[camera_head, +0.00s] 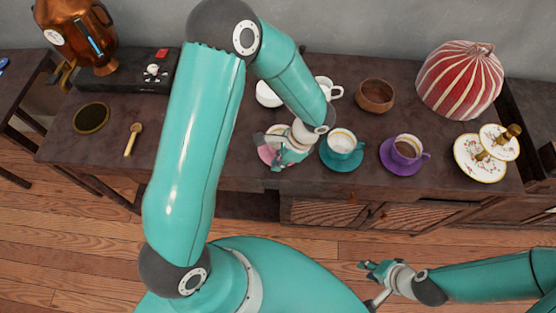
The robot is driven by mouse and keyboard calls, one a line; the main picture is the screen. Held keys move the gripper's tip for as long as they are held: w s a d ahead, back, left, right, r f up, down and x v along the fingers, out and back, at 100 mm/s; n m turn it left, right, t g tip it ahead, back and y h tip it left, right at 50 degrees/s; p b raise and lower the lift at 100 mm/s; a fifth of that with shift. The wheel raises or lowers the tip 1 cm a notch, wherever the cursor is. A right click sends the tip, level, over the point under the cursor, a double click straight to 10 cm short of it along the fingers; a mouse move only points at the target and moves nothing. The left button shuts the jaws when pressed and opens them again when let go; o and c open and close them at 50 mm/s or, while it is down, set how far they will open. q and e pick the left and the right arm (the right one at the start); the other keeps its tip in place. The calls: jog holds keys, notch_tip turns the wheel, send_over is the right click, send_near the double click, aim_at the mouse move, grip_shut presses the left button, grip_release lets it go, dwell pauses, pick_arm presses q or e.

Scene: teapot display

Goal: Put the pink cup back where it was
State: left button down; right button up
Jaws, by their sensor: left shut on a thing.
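My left gripper (278,160) reaches down at the table's front middle and is shut on the pink cup, which it mostly hides. A pink part of the cup (276,130) shows behind the fingers. A pink saucer (264,153) shows partly at the left of the gripper. I cannot tell whether the cup touches the saucer. My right gripper (366,270) is in front of the table, over the floor, away from the cups; its fingers are too small to read.
Right of my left gripper stand a teal cup (343,141) on a teal saucer and a purple cup (405,150) on a purple saucer. Behind are white cups (268,95) and a wooden bowl (375,95). A wooden spoon (133,139) lies left. The table between it and the gripper is clear.

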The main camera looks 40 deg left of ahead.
pick_arm(q)
jog(key=c, duration=1.3)
grip_release()
jog(key=v, duration=1.1)
jog(key=s+d+f+n+t+h, duration=0.1)
jog(key=s+d+f+n+h, duration=0.1)
jog(key=f, duration=0.5)
jog(key=s+d+f+n+t+h, duration=0.1)
jog(key=s+d+f+n+h, duration=0.2)
jog(key=s+f+n, duration=0.2)
jog(key=s+d+f+n+t+h, duration=0.1)
jog(key=s+d+f+n+h, duration=0.1)
jog(key=f+n, duration=0.3)
jog(key=shift+s+d+f+b, duration=0.15)
jog(key=shift+s+f, duration=0.1)
jog(key=shift+f, duration=0.5)
jog(key=shift+s+d+f+b, duration=0.15)
jog(key=shift+s+f, duration=0.15)
jog(key=shift+f, duration=0.4)
jog(key=shift+s+d+f+b, duration=0.15)
jog(key=shift+s+f, duration=0.1)
jog(key=shift+f, duration=0.5)
